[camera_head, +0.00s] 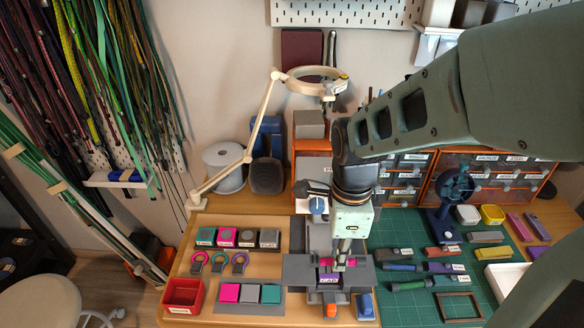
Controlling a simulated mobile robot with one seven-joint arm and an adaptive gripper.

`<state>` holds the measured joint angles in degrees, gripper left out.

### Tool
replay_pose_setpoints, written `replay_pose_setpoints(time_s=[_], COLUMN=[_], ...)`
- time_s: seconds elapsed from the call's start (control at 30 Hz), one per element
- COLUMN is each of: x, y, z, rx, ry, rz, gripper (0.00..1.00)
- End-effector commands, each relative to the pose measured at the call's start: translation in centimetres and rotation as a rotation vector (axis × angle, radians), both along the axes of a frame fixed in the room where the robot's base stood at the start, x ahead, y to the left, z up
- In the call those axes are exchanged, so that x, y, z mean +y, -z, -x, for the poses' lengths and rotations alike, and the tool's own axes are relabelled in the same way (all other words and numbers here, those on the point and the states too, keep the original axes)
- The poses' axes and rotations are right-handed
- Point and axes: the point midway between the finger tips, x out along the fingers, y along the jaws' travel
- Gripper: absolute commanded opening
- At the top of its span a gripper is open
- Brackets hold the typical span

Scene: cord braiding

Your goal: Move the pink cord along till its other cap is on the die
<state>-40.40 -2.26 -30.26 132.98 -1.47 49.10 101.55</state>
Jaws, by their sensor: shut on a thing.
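My gripper (341,264) points down at the grey press in the middle of the bench. It is shut on the pink cord (326,262), which shows as small pink patches on both sides of the fingers. The cord lies just behind a block labelled "CAP" (328,281) on the press bed (298,272). The die is hard to make out at this size; it appears to be at this block. I cannot tell the cord's caps apart or whether either touches the die.
Left of the press are coloured square blocks (227,237), rings (220,261), a red bin (183,294) and a tray of tiles (250,293). A green mat (400,312) with tools and a frame lies right. A fan (450,205) and lamp (262,115) stand tall.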

Motion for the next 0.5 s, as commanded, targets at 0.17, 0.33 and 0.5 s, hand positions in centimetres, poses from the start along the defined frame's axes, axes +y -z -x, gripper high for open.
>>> replay_pose_setpoints(time_s=[0.17, 0.33, 0.5], x=[1.1, 1.7, 2.3], y=[0.0, 0.0, -0.1], z=[-1.2, -2.2, -3.2], rx=[-0.002, -0.002, -0.002], ry=[-0.013, -0.010, -0.009], rz=[0.003, 0.002, 0.002], gripper=[0.00, 0.00, 0.00])
